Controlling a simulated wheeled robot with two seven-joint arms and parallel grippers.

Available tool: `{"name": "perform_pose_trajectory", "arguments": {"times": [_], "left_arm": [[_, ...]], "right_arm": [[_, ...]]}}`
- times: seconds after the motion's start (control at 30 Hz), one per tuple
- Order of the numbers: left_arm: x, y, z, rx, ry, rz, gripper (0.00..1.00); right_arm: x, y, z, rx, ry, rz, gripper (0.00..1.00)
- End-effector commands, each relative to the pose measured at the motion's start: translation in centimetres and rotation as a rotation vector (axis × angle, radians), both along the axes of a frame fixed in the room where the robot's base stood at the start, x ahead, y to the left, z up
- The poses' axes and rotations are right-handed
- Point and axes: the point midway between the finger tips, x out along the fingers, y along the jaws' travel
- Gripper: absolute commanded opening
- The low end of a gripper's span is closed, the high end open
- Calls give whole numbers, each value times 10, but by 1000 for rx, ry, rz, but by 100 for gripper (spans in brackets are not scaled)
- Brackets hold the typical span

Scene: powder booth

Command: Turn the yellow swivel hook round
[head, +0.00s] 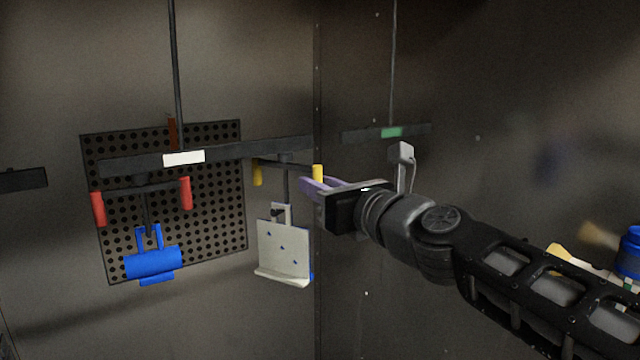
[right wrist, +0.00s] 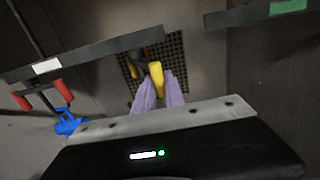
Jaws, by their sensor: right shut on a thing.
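The yellow swivel hook hangs below a dark overhead bar, with a yellow grip (head: 257,173) at the left end of its dark crosspiece and another yellow grip (head: 318,173) at the right end. A pale panel (head: 283,250) with small blue marks and a blue patch at its lower right edge hangs from its stem. My right gripper (head: 311,185) comes in from the right, its purple fingers shut on the right-hand yellow grip. In the right wrist view this yellow grip (right wrist: 156,77) stands between the fingertips (right wrist: 158,88). My left gripper is not in view.
The dark bar (head: 240,149) with a white label also carries a red-gripped hook (head: 186,193) holding a blue part (head: 153,264). A perforated board (head: 220,200) is behind. Another bar with a green label (head: 391,132) holds a grey part (head: 402,153) near my right wrist.

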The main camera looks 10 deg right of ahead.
Motion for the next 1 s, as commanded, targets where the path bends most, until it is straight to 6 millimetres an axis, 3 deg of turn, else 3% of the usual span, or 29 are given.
{"name": "perform_pose_trajectory", "arguments": {"times": [0.4,0.77,1.0], "left_arm": [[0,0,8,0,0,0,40],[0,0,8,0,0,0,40],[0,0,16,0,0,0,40]], "right_arm": [[-12,14,1,0,0,1,5],[-14,16,1,0,0,0,5],[-19,30,2,0,0,1,4]]}}
